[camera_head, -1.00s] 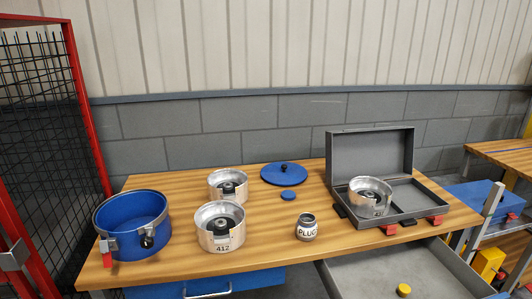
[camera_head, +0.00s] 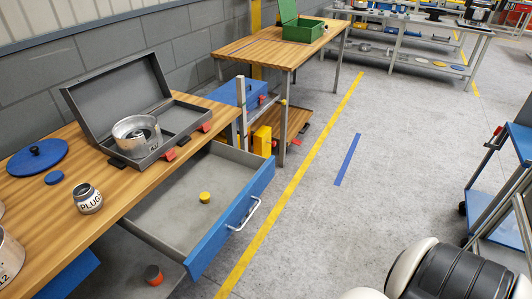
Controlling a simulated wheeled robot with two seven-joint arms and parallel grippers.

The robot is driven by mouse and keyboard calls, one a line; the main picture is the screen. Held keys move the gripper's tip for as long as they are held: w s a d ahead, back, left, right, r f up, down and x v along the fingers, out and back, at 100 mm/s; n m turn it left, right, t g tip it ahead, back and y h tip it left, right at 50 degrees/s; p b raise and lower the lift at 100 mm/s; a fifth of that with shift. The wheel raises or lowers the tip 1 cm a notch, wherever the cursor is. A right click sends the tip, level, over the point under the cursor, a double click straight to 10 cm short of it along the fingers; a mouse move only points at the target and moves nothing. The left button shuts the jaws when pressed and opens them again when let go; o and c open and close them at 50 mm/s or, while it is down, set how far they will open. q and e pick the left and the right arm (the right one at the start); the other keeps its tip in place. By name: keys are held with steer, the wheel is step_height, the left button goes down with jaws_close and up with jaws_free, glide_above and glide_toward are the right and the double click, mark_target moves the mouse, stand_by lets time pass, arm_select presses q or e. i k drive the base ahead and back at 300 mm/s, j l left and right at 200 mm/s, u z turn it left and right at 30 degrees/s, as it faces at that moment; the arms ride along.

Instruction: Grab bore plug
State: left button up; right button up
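A small jar labelled "PLUG" (camera_head: 88,198) stands on the wooden workbench (camera_head: 130,192) at the left. A small yellow knob-like piece (camera_head: 205,197) lies in the open drawer (camera_head: 180,215) below the bench. A dark piece with a red-orange top (camera_head: 153,275) sits lower down, under the drawer. A small blue disc (camera_head: 54,178) lies on the bench behind the jar. I cannot tell which of these, if any, is the bore plug. Neither of my grippers is in view.
An open grey case (camera_head: 130,95) holds a metal cup (camera_head: 137,135). A blue lid (camera_head: 37,155) lies on the bench. A second bench (camera_head: 265,45) carries a green box (camera_head: 305,30). The grey floor right of the yellow line is mostly clear. A blue cart (camera_head: 500,230) stands at right.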

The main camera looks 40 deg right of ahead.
mark_target(205, 196)
steer(key=l+z, duration=0.1)
steer(key=z, duration=0.6)
